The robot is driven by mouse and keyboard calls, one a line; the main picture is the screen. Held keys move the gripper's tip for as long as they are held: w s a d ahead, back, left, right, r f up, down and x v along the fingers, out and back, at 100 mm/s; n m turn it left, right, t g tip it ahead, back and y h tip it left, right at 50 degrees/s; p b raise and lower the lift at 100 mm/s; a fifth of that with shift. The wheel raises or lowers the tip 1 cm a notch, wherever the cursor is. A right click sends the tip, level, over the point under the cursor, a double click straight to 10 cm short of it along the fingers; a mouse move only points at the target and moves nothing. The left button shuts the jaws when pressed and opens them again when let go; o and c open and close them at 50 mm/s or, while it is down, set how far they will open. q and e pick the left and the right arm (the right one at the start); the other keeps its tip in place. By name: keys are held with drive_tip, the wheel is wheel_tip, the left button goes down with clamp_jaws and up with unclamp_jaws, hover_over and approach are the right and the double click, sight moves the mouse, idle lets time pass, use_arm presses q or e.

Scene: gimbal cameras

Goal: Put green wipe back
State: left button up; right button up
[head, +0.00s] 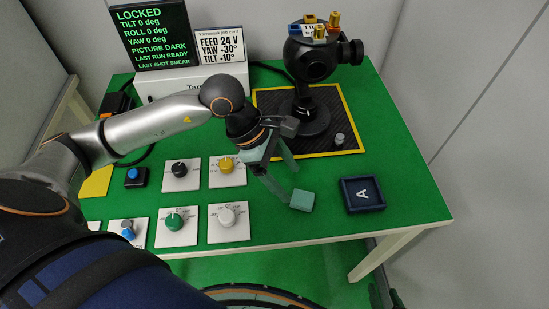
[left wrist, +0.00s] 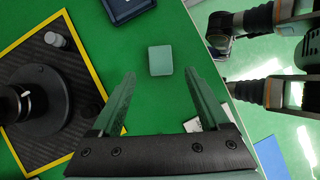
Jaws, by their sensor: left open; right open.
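The green wipe (head: 302,200), a small teal block, lies on the green table top, left of the dark blue tray marked A. It also shows in the left wrist view (left wrist: 160,60), beyond my left fingertips and roughly between their lines. My left gripper (head: 289,183) is open and empty, its two teal fingers spread above the table close to the wipe. In the left wrist view the open fingers (left wrist: 160,80) have bare green table between them.
The tray (head: 362,195) stands near the table's right edge. A black gimbal camera (head: 312,60) stands on a yellow-edged black mat (head: 345,110), with a small grey cylinder (head: 339,139). Several knob panels (head: 227,221) fill the left. A screen and job card (head: 219,46) stand behind.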

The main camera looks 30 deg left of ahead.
use_arm(q)
drive_tip(key=v, duration=0.6)
